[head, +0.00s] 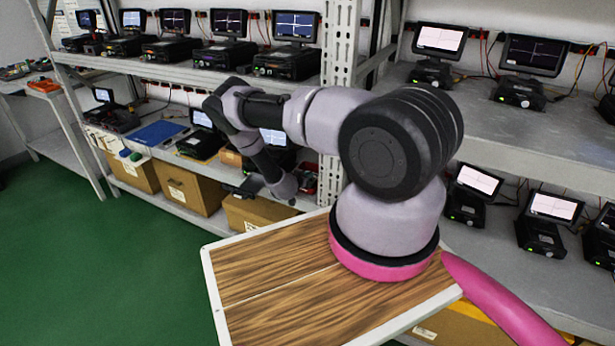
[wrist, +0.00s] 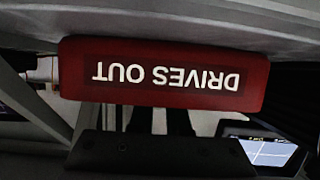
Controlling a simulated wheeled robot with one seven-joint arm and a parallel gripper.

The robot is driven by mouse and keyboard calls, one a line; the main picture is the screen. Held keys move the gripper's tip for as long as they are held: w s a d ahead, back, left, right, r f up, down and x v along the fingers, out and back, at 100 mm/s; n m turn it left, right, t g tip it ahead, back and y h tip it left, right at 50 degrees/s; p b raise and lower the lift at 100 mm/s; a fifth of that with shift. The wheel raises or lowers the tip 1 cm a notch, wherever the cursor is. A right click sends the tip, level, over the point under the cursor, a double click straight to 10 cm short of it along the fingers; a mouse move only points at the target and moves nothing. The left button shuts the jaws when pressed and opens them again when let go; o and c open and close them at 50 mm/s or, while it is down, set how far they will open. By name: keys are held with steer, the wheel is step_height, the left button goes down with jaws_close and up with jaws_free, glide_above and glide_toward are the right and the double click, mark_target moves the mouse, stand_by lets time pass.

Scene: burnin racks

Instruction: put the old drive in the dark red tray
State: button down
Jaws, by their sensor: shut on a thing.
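The dark red tray (wrist: 258,84) is close ahead in the upper middle of the wrist view, its front label reading "DRIVES OUT" upside down. In the head view a small part of dark red (head: 308,179) shows on the lower shelf, just right of my wrist. My gripper (head: 243,189) is low in front of the rack in the head view, and shut. A dark slab (wrist: 160,157) across the bottom of the wrist view looks like the old drive, in front of the tray and apart from its inside. The fingertips and the drive's far side are hard to make out.
Rack shelves hold several small testers with lit screens. A lit screen (wrist: 268,152) is close at the lower right of the wrist view. A blue mat (head: 158,133) lies on the lower shelf. Cardboard boxes (head: 190,190) stand underneath. The green floor (head: 100,260) at left is clear.

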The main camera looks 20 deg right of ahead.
steer(key=shift+f, duration=0.15)
steer(key=c, duration=0.9)
jaws_free()
